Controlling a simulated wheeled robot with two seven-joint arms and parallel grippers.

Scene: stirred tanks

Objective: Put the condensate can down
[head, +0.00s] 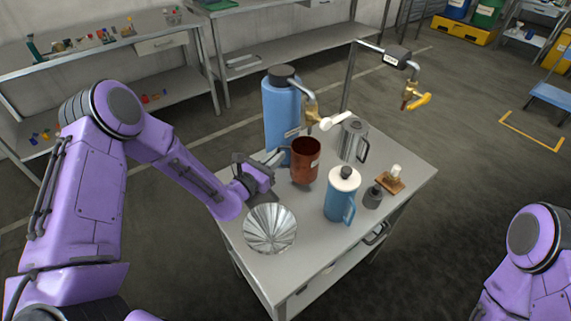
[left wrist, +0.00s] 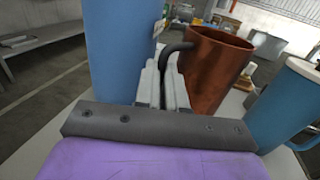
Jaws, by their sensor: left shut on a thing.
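The condensate can looks to be the copper-brown open-topped can (head: 305,162), upright over the middle of the steel table (head: 408,174). My left gripper (head: 277,158) is at its left side, shut on its handle. In the left wrist view the fingers (left wrist: 165,82) close on the dark curved handle at the left of the can (left wrist: 212,75). I cannot tell whether the can's base touches the table. My right gripper is out of view; only part of that arm shows at the lower right.
A tall blue tank (head: 281,115) with a brass tap stands close behind the can. A blue jug (head: 342,198), a steel jug (head: 353,140), a dark weight-like piece (head: 373,197) and a small wooden block (head: 390,183) stand to the right. A fluted metal bowl (head: 270,229) is in front.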

